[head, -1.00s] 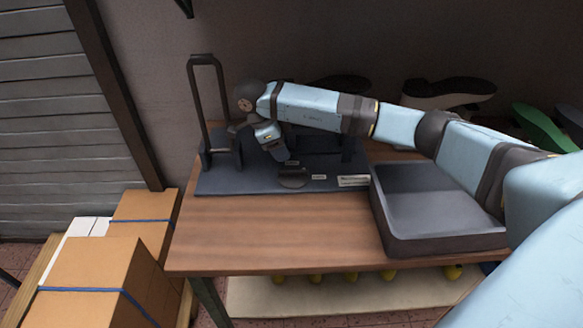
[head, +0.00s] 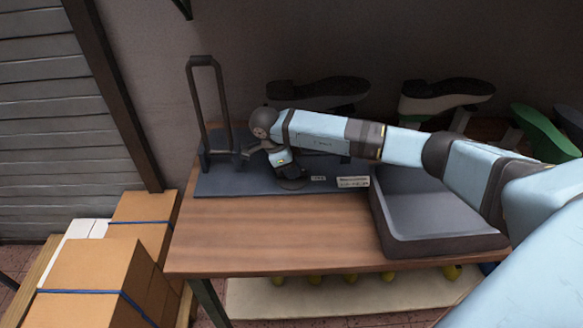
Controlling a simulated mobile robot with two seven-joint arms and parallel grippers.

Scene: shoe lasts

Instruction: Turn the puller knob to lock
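The puller's dark base plate (head: 232,184) lies at the back left of the wooden table, with a tall dark loop-shaped frame (head: 191,95) upright at its left end. My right arm reaches in from the right across the plate. My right gripper (head: 289,174) points down over a small round dark knob (head: 292,184) at the plate's front middle. The gripper hides most of the knob, and I cannot tell whether they touch. Its fingers are too small and dark to show whether they are open or shut. My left gripper is not in view.
A grey open tray (head: 440,243) stands on the table (head: 280,235) right of the plate. Shoe forms, one dark (head: 318,90) and one green (head: 545,133), stand behind. Cardboard boxes (head: 85,265) are at the lower left. The table's front left is clear.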

